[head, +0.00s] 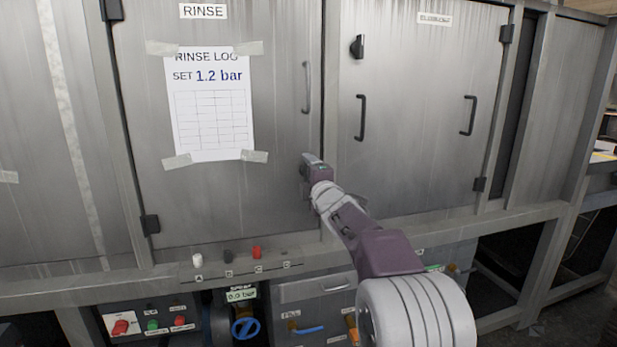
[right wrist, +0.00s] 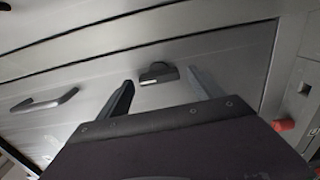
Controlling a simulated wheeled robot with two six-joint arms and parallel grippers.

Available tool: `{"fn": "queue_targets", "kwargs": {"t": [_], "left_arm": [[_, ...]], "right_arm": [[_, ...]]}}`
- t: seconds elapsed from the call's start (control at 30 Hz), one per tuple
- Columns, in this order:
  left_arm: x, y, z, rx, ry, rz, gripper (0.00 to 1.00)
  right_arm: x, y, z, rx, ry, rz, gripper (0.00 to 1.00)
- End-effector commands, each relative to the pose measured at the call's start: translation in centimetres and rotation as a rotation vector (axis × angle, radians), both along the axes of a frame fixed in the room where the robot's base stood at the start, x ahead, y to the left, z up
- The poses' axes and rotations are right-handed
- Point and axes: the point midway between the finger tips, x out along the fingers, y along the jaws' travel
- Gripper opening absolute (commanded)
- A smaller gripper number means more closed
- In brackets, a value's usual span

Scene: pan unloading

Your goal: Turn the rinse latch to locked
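The rinse latch (right wrist: 158,73) is a small dark knob on the grey metal rinse door (head: 285,200), which also shows in the right wrist view (right wrist: 90,75). My right gripper (head: 308,162) is at the lower right of that door and mostly hides the latch in the head view. In the right wrist view its two fingers (right wrist: 163,88) are spread apart, with the latch showing between their tips. I see gaps on both sides of the latch; the exact depth between tips and latch is hard to tell. My left gripper is not in view.
The rinse door has a handle (head: 307,88) and a taped log sheet (head: 210,105). The neighbouring door has its own black latch (head: 357,46) and handles. Below are small knobs, one red (head: 257,252), and a blue valve wheel (head: 245,328).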

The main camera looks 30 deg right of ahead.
Motion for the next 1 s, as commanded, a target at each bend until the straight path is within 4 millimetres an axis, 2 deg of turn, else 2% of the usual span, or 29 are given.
{"fn": "queue_targets", "kwargs": {"t": [0.17, 0.4, 0.6, 1.0], "left_arm": [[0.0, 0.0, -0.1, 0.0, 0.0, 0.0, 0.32], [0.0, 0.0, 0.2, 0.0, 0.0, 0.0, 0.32], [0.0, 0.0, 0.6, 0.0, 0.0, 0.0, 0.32], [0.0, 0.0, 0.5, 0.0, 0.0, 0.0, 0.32]], "right_arm": [[-1.0, 0.2, 0.1, 0.0, -0.001, -0.001, 0.76], [-5.9, 1.4, 0.2, -0.001, -0.002, -0.001, 0.76], [-8.5, 2.0, 0.1, 0.0, -0.001, -0.001, 0.76], [-8.8, 2.1, 0.0, 0.0, 0.0, 0.0, 0.76]]}}
